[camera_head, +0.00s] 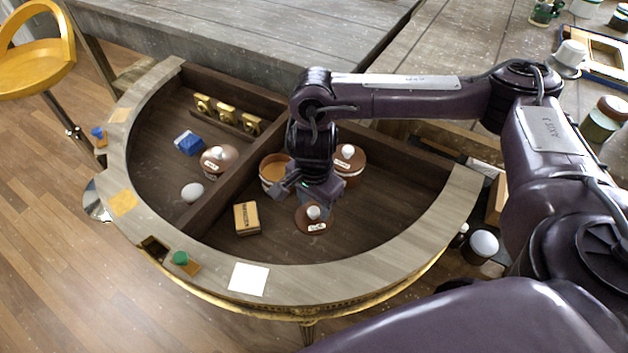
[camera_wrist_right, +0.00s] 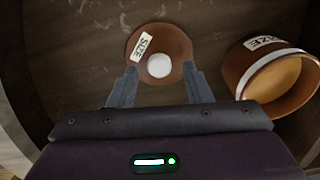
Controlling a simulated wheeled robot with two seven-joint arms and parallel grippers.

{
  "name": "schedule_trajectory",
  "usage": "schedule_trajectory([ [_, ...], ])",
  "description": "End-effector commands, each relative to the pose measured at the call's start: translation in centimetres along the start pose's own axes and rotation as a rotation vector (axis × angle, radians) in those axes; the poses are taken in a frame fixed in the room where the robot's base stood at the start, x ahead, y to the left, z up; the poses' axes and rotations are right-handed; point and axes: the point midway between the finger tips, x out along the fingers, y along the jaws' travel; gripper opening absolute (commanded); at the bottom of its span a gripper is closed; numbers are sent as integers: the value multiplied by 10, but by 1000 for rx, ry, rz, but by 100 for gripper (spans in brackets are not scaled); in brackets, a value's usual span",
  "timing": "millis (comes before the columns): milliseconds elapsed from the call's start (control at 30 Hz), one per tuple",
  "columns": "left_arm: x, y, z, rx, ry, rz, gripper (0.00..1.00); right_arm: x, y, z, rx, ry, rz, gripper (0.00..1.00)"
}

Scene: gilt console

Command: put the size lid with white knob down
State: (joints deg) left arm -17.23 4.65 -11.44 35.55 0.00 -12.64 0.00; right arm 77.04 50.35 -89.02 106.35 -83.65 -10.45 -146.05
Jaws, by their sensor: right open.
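The size lid (camera_head: 311,222), a round brown lid with a white knob and a paper label, lies on the dark floor of the console's right compartment. In the right wrist view the lid (camera_wrist_right: 176,46) shows its "SIZE" label, with its knob in the middle. My right gripper (camera_head: 306,196) is open just above it; its two fingertips (camera_wrist_right: 158,72) stand apart on either side of the lid's near part. An open brown pot with a white band (camera_head: 266,172) stands left of the gripper. The pot's "SIZE" label shows in the right wrist view (camera_wrist_right: 272,72). My left gripper is not in view.
A divider (camera_head: 232,182) and the curved console rim (camera_head: 345,275) bound the compartment. Its floor is bare to the right.

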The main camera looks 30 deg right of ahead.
Motion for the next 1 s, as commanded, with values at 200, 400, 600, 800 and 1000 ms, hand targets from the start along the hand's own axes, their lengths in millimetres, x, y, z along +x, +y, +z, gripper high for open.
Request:
schedule_trajectory([
  [200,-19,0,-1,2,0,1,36,-52,-2,-1,-1,4,-6,45],
  [400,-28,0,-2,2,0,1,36,-86,-1,0,-1,3,-3,45],
  [600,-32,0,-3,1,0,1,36,-102,0,0,0,1,-1,45],
  [800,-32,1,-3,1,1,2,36,-105,0,0,1,0,0,45],
  [1000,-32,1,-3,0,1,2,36,-105,0,0,0,0,0,45],
])
